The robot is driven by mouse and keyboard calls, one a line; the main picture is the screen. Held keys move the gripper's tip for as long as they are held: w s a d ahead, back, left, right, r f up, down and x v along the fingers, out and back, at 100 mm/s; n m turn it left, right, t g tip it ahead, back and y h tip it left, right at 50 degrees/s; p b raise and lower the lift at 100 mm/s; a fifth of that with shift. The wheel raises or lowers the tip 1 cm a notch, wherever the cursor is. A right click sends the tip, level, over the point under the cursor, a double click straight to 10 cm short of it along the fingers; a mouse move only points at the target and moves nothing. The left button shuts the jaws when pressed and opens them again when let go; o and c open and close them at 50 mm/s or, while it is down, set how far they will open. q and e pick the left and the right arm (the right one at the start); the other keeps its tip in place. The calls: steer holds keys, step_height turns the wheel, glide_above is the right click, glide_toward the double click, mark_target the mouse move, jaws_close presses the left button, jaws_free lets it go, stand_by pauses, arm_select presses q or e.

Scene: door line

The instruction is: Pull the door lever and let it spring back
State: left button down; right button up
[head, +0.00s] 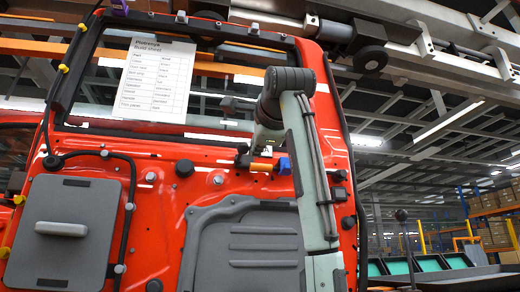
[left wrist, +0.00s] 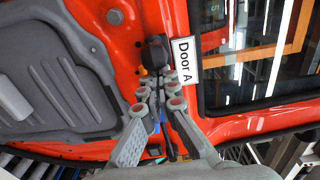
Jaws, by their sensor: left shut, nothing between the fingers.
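The red door panel (head: 160,180) fills much of the head view, and it also shows in the left wrist view (left wrist: 90,20). A black lever-like part (left wrist: 155,52) sits on it beside a "Door A" label (left wrist: 186,60), with orange and blue parts close by. In the head view the dark part (head: 243,158) is small, below the window opening. My left gripper (left wrist: 158,92) is shut and empty, its fingertips just in front of the black part. I cannot tell whether they touch it. In the head view my left gripper (head: 262,145) is partly hidden by its own arm. My right gripper is not in view.
A paper build sheet (head: 157,80) hangs in the window opening. A grey cover with a handle (head: 62,229) and a large grey panel (head: 250,245) are on the door's lower part. Several plugs and black cables stand out from the door. Shelves with boxes (head: 495,215) are far right.

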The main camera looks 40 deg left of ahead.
mark_target(243, 146)
arm_select(q)
steer(key=shift+s+a+b, duration=0.45)
steer(key=shift+s+a, duration=0.7)
steer(key=shift+a, duration=0.1)
steer(key=shift+w+d, duration=0.1)
steer(key=shift+d, duration=0.05)
steer(key=s+d, duration=0.2)
steer(key=d, duration=0.8)
steer(key=shift+s+d+b, duration=0.3)
steer(key=shift+s+b, duration=0.05)
steer(key=shift+s, duration=0.05)
stand_by(0.5)
steer(key=v, duration=1.2)
